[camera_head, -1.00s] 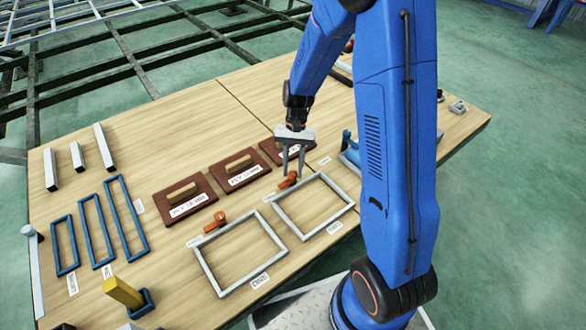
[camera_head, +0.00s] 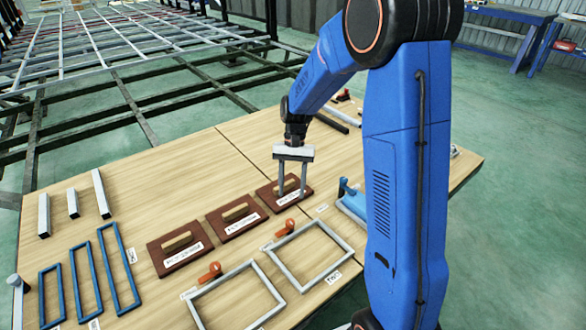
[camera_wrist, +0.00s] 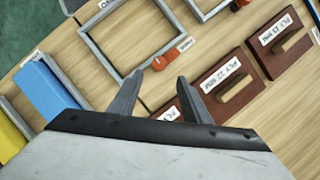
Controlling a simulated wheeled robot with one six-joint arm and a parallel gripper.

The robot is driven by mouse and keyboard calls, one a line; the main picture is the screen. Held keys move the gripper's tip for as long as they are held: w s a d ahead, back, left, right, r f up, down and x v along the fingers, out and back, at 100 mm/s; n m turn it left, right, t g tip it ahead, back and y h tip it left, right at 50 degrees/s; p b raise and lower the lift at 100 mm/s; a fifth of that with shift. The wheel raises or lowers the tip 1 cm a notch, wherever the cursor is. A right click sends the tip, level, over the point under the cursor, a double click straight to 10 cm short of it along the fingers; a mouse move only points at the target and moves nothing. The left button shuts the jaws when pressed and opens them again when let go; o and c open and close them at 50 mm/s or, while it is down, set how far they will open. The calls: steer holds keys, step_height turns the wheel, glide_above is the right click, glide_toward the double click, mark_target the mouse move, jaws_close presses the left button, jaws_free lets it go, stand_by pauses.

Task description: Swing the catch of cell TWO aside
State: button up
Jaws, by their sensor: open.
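Cell TWO is the right-hand grey frame (camera_head: 322,228) on the table, with a label (camera_head: 333,277) at its front corner. Its orange catch (camera_head: 284,229) sits at the frame's back left corner. In the wrist view this catch (camera_wrist: 162,62) lies just beyond my fingertips, beside the frame's edge. My gripper (camera_head: 291,193) is open and empty, pointing down over the rightmost brown plate (camera_head: 268,188), apart from the catch. Its two fingers also show in the wrist view (camera_wrist: 158,79). I cannot tell its exact height.
Cell ONE, a second grey frame (camera_head: 205,308), stands to the left with its own orange catch (camera_head: 210,272). Two more brown plates with wooden handles lie left.

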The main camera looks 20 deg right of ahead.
steer(key=v, duration=0.7)
steer(key=shift+d, duration=0.1)
steer(key=s+d+r+n+t+h, duration=0.1)
steer(key=s+r+t, duration=0.1)
steer(key=s+r, duration=0.4)
steer(key=s+d+r+n+t, duration=0.15)
steer(key=s+r, duration=0.25)
steer(key=s, duration=0.5)
steer(key=s+d+n+t+h, duration=0.1)
steer(key=s+n+t, duration=0.2)
steer(key=s, duration=1.2)
steer(key=shift+r+t, duration=0.3)
steer(key=shift+t, duration=0.75)
